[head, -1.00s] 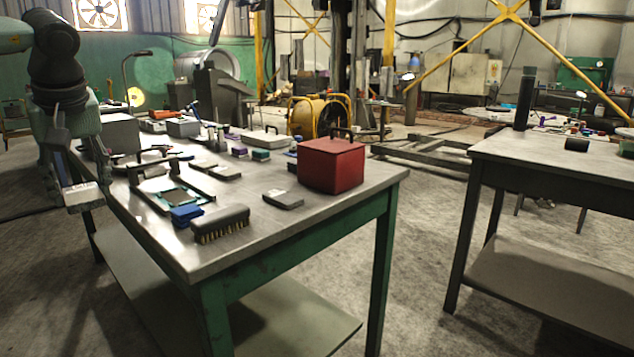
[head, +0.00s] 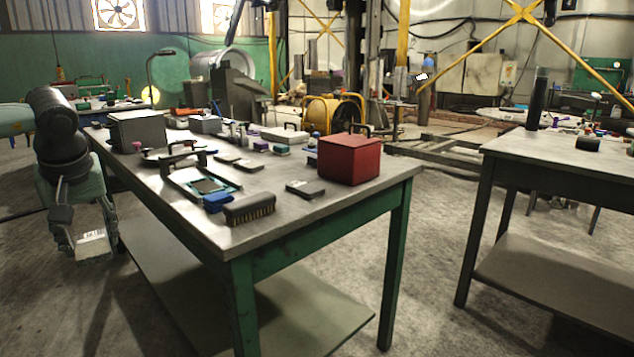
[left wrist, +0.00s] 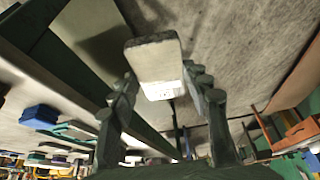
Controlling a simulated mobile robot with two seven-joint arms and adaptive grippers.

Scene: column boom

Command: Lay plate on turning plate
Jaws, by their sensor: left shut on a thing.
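My left gripper (head: 86,236) hangs low at the left, beside the green-legged workbench and below its top. It is shut on a pale, flat, rounded-corner plate (head: 93,243) with a small printed label. In the left wrist view the plate (left wrist: 152,58) sticks out beyond the two dark fingers of the gripper (left wrist: 160,90), over the concrete floor. A pale, flat, round-looking surface (head: 502,116) lies far back at the right; I cannot tell whether it is the turning plate. My right gripper is not in view.
The workbench (head: 290,215) carries a red box (head: 349,159), a brush (head: 249,209), a grey box (head: 137,130) and several small parts. A second table (head: 560,156) stands at the right. Bare floor lies between the tables.

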